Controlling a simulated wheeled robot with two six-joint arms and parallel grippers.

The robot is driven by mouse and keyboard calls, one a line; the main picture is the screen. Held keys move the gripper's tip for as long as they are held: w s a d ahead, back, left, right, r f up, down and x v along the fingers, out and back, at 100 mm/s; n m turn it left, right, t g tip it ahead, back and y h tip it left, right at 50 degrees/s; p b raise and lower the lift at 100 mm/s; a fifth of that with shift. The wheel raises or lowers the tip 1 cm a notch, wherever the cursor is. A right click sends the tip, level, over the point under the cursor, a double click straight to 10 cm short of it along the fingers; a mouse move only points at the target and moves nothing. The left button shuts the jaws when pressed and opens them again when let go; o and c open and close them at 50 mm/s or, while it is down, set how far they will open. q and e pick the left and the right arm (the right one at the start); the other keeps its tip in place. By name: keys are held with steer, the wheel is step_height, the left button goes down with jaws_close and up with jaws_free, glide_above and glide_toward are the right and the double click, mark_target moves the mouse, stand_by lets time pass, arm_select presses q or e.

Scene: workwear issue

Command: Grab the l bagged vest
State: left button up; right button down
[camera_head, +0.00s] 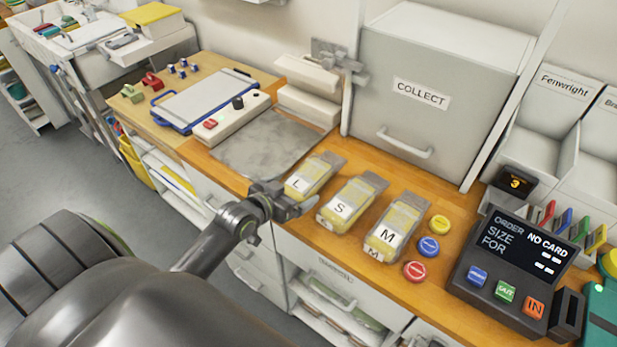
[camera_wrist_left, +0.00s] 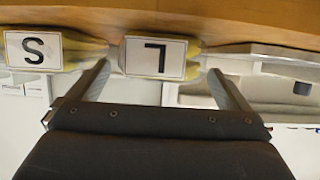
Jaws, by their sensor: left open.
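The L bagged vest (camera_head: 311,175) is a yellow-and-grey packet with a white L label, lying on the wooden counter at the left end of a row of bagged vests. Beside it are the S bagged vest (camera_head: 351,203) and the M bagged vest (camera_head: 396,228). My left gripper (camera_head: 297,207) is at the front end of the L vest, open and empty. In the left wrist view, the L label (camera_wrist_left: 156,57) shows between the two open fingers (camera_wrist_left: 160,85), and the S vest (camera_wrist_left: 40,53) is outside them. My right gripper is not in view.
Yellow, blue and red round buttons (camera_head: 428,247) are right of the M vest, then a dark order terminal (camera_head: 512,270). A grey COLLECT box (camera_head: 432,85) stands behind the row. A dark grey mat (camera_head: 262,148) lies left of the L vest.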

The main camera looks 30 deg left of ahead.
mark_target(301, 184)
arm_select(q)
steer(key=x, duration=0.4)
steer(key=shift+w+r+p, duration=0.1)
steer(key=shift+p, duration=0.3)
steer(key=shift+c, duration=0.5)
steer(key=c, duration=1)
steer(key=shift+a, duration=0.1)
steer(key=shift+r, duration=0.1)
